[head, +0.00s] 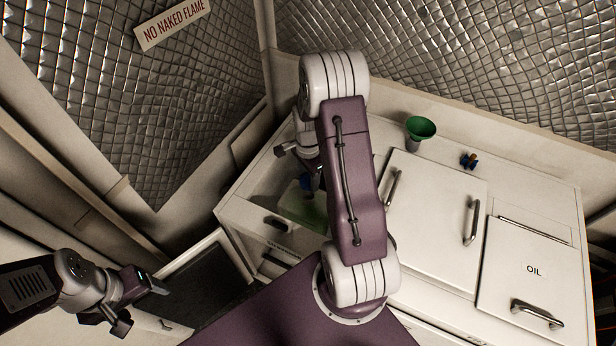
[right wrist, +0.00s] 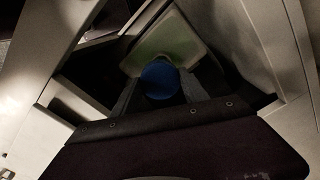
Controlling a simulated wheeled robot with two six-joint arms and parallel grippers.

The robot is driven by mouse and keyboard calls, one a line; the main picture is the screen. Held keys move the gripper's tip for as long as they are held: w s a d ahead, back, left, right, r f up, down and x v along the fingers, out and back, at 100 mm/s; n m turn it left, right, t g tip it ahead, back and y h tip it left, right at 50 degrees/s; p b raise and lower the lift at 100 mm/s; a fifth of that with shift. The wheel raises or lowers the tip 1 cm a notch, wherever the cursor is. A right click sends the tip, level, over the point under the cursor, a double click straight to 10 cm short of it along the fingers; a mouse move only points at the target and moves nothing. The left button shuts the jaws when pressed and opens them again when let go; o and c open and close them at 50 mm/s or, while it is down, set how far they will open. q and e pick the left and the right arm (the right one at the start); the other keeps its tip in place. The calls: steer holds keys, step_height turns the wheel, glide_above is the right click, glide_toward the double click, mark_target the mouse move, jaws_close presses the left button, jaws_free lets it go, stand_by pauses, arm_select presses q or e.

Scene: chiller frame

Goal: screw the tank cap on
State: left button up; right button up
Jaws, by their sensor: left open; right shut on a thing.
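The blue tank cap (right wrist: 160,80) sits between the two fingers of my right gripper (right wrist: 160,88), which is shut on it. My left gripper (head: 142,305) is open and empty, low at the left, away from the tank.
The white cabinet (head: 425,195) has handled lids, one marked OIL (head: 534,269). Quilted metal walls close in behind. A dark open bay (head: 208,285) lies right of my left gripper.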

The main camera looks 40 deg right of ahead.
steer(key=shift+w+d+f+b, duration=0.15)
steer(key=shift+f+b, duration=0.1)
steer(key=shift+f, duration=0.2)
steer(key=shift+w+d+f+b, duration=0.1)
steer(key=shift+w+f+b, duration=0.1)
steer(key=shift+f, duration=0.25)
steer(key=f+b, duration=0.3)
steer(key=shift+s+a+f, duration=0.25)
steer(key=shift+s+f, duration=0.1)
steer(key=shift+f, duration=0.35)
steer(key=shift+w+d+f+b, duration=0.15)
steer(key=shift+w+f+b, duration=0.05)
steer(key=shift+b, duration=0.1)
steer(key=shift+s, duration=0.1)
steer(key=shift+r, duration=0.1)
steer(key=shift+f, duration=0.6)
